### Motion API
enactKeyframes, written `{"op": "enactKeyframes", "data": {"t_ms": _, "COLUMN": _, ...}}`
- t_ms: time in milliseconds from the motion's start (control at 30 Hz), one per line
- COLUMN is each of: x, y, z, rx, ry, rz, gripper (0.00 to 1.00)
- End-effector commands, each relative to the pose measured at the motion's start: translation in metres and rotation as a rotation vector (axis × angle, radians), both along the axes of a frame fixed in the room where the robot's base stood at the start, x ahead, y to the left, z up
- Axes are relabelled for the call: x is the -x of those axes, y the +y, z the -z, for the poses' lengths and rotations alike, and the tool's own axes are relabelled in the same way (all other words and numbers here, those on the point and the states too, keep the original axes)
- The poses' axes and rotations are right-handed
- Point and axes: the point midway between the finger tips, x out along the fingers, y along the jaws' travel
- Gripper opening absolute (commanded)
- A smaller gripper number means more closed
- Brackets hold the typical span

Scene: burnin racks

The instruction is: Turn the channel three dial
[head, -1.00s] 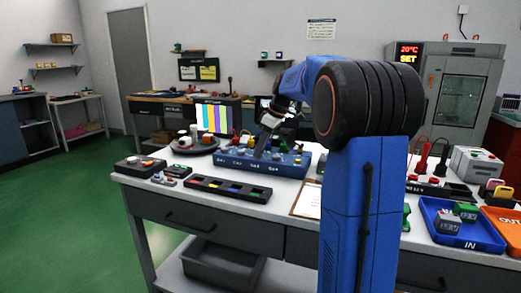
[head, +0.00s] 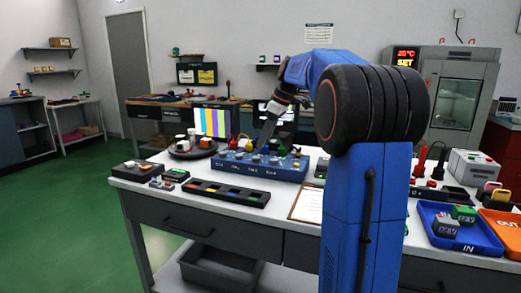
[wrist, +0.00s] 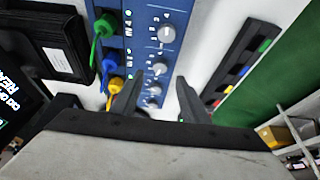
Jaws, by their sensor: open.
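The blue channel box (head: 232,167) stands on the bench with a row of dials along it; it also shows in the wrist view (wrist: 178,12). The channel three dial (wrist: 159,68) is a grey knob, second from the top in the wrist view, below the channel four dial (wrist: 167,34). In the head view my gripper (head: 268,143) points down over the box.
Green (wrist: 104,25), blue (wrist: 109,65) and yellow (wrist: 115,86) plugs with cables stand along the box's left side in the wrist view. A black tray with coloured slots (head: 228,197) lies in front of the box. A clipboard (head: 306,204) lies to its right.

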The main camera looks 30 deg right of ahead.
Motion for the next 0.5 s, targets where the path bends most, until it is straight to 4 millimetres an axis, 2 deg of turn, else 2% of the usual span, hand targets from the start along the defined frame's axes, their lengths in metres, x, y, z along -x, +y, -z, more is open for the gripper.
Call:
{"op": "enactKeyframes", "data": {"t_ms": 300, "x": 0.019, "y": -0.016, "z": -0.06, "rx": 0.001, "ry": -0.001, "rz": 0.001, "gripper": 0.41}}
{"op": "enactKeyframes", "data": {"t_ms": 500, "x": 0.028, "y": -0.024, "z": -0.087, "rx": 0.0, "ry": 0.0, "rz": 0.001, "gripper": 0.41}}
